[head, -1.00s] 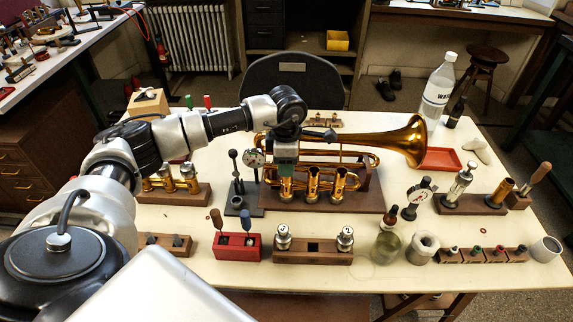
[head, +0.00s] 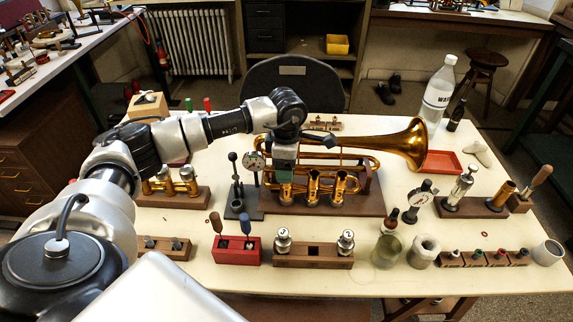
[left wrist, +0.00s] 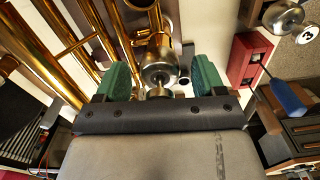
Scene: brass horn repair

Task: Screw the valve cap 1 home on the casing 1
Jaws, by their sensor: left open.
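The brass trumpet (head: 405,146) is held level over a wooden base (head: 350,207), with three upright casings in its middle. Casing 1 (head: 286,194) is the leftmost, under my left gripper (head: 284,178). In the left wrist view, a silver valve cap with a stem (left wrist: 160,72), taken as valve cap 1, sits at the top of a brass casing (left wrist: 152,28). The green fingers of my left gripper (left wrist: 163,80) stand apart on either side of the cap, with visible gaps. How far the cap is screwed down cannot be told. My right gripper is not in view.
A dial gauge (head: 254,161) and a black lever stand (head: 236,190) are close left of the casings. A wooden block (head: 314,261) with valves 3 and 2, and a red block (head: 235,255) with screwdrivers, stand in front.

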